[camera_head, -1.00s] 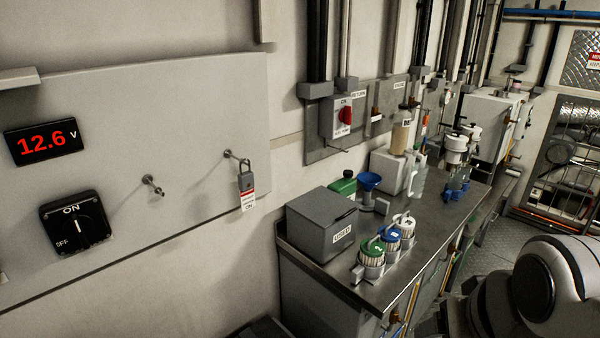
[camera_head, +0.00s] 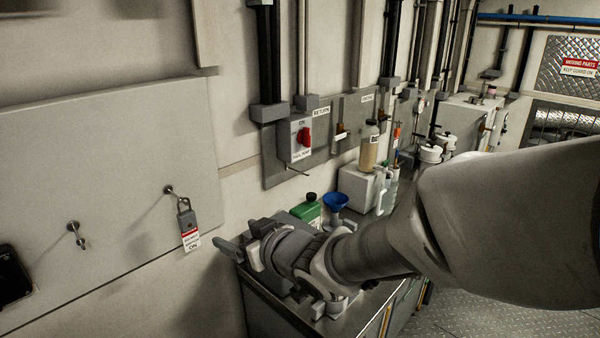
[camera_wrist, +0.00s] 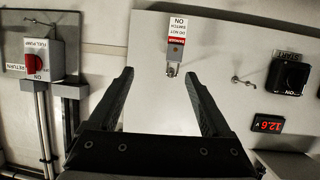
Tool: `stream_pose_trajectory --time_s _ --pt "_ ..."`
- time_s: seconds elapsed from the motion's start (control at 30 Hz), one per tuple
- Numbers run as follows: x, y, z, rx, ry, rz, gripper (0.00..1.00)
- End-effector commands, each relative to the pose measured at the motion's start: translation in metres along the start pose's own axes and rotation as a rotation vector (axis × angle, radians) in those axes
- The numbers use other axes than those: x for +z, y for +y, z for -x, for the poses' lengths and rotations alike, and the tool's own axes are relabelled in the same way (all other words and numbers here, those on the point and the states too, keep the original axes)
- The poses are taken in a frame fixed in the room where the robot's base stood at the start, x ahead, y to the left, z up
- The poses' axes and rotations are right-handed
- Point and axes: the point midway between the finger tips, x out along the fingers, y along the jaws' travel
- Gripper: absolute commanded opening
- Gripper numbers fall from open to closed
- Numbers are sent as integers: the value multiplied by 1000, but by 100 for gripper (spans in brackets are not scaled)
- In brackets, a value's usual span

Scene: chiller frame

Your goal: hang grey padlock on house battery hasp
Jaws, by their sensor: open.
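The grey padlock (camera_head: 186,216) hangs by its shackle from a peg on the grey wall panel, with a red and white tag below it. In the wrist view, which is upside down, the padlock (camera_wrist: 175,50) shows beyond my fingers, near the middle. A second metal peg (camera_head: 76,235) on the panel is bare; it also shows in the wrist view (camera_wrist: 242,81), beside the black rotary switch (camera_wrist: 287,75). I cannot tell whether this peg is the house battery hasp. My gripper (camera_wrist: 158,76) is open and empty, apart from the padlock. In the head view my gripper (camera_head: 240,239) is right of and below the padlock.
A red voltage display (camera_wrist: 268,124) sits near the switch. A metal bench (camera_head: 375,308) stands right of the panel, partly hidden by my arm. It holds a green bottle (camera_head: 306,212) and a blue funnel (camera_head: 336,202).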

Motion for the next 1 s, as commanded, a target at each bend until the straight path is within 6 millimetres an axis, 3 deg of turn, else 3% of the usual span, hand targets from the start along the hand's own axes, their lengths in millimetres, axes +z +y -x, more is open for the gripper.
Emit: stream_pose_trajectory --time_s 0.2,0.8,1.0 --pt "-7 -24 -15 -86 49 -10 82" --pt "-12 -32 -112 -86 48 -10 82" --pt "-14 -33 -129 -84 49 -9 82"
